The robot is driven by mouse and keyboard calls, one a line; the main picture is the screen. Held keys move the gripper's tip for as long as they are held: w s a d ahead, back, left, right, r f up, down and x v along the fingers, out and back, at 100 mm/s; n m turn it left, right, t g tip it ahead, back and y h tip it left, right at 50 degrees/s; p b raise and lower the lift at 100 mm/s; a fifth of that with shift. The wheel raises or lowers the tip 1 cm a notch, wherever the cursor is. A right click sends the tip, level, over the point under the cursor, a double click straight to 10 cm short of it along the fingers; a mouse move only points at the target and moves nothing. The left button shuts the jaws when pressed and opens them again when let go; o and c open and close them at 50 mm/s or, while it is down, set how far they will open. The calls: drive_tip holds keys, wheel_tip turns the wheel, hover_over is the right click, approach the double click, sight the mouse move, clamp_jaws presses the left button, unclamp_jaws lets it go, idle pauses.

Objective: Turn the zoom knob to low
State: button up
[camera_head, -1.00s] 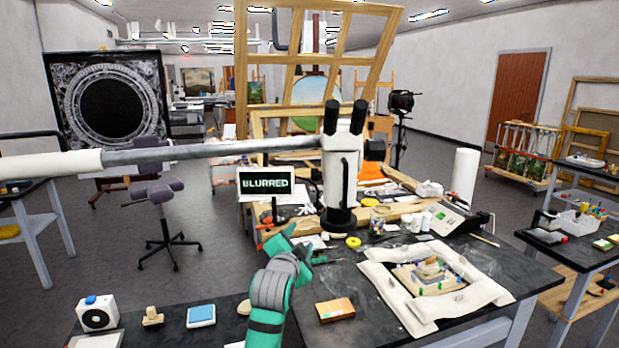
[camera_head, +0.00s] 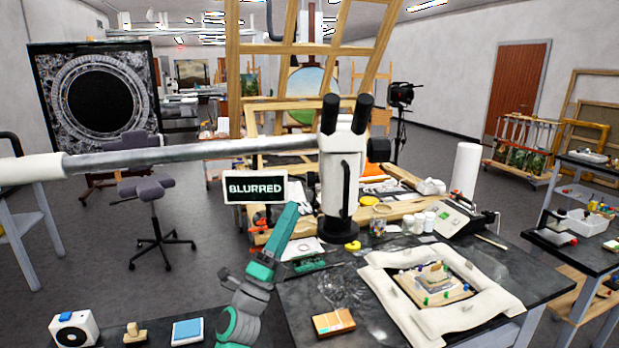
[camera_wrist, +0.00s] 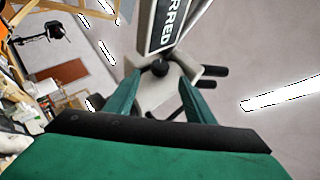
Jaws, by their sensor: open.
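The white microscope (camera_head: 341,178) with two black eyepieces hangs from a long boom over the dark table. In the wrist view its white head (camera_wrist: 160,92) appears tilted, with a round black knob (camera_wrist: 160,68) on it. I cannot read any marks on this knob. My gripper (camera_wrist: 159,80) is open, its two green fingers either side of the knob in the picture; contact cannot be told. In the head view my green and grey arm reaches up toward the microscope's left side. A sign (camera_head: 255,188) left of the microscope reads BLURRED; it also shows in the wrist view (camera_wrist: 177,18).
A white padded frame (camera_head: 385,290) with a small fragment lies on the table's right. The long boom (camera_head: 200,152) crosses above.

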sight(308, 179)
drive_tip(key=x, duration=1)
drive_tip(key=shift+w+d+r, duration=0.1)
drive_tip(key=shift+d+r, duration=0.1)
drive_tip(key=shift+r, duration=0.1)
drive_tip(key=shift+a, duration=0.1)
drive_tip(key=c, duration=1.1)
